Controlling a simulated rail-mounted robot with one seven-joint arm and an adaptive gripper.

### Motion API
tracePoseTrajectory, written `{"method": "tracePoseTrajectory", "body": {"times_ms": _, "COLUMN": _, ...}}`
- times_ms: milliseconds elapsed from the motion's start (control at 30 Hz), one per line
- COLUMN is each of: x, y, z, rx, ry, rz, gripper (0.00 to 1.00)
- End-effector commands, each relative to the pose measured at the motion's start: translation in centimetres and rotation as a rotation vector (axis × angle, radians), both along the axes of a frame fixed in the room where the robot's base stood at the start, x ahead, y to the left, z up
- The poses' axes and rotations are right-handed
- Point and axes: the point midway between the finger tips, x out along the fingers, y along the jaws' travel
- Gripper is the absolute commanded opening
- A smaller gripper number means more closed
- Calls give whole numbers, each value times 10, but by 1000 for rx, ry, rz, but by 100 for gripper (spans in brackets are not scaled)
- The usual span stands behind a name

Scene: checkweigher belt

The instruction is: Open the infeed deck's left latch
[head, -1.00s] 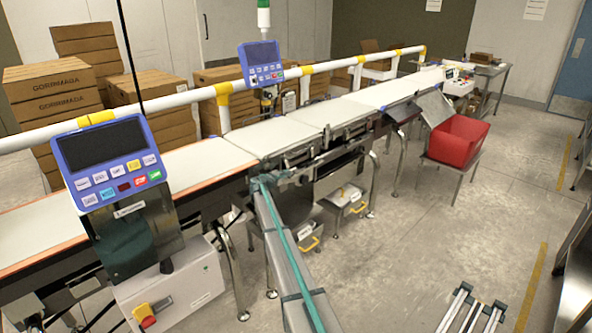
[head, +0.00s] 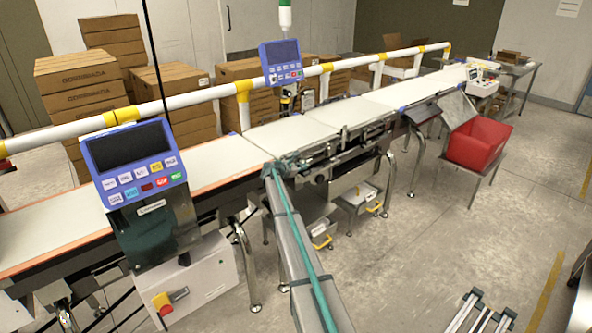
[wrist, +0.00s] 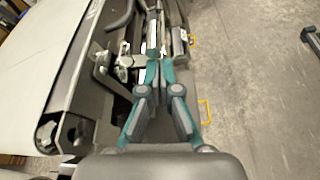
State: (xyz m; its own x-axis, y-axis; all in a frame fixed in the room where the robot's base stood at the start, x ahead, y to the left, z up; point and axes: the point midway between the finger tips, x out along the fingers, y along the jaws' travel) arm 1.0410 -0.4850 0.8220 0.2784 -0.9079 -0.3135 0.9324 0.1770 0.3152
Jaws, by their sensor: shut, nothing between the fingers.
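My gripper (head: 279,166) is at the near edge of the conveyor line, by the gap between the long orange-edged belt and a white deck (head: 290,132). In the wrist view my gripper (wrist: 160,54) has its teal fingers together, with nothing seen between them. The fingertips are over metal fittings along the deck's side. A bright metal fitting (wrist: 122,71) and a grey bracket (wrist: 103,62) are just left of the fingers. I cannot tell which part is the left latch or whether it is open; in the head view my arm and gripper partly hide that edge.
A blue control panel (head: 136,161) stands on a cabinet at the near left, and another panel (head: 281,62) is behind the line. A white guard rail (head: 190,100) runs along it. A red bin (head: 477,143) stands at right.

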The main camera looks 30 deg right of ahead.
Motion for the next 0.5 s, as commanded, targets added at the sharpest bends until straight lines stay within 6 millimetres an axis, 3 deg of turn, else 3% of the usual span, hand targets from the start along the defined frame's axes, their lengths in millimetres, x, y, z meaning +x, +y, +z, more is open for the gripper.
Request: {"method": "tracePoseTrajectory", "body": {"times_ms": 500, "x": -3, "y": -9, "z": 6, "rx": 0, "ry": -2, "rz": -10, "gripper": 0}}
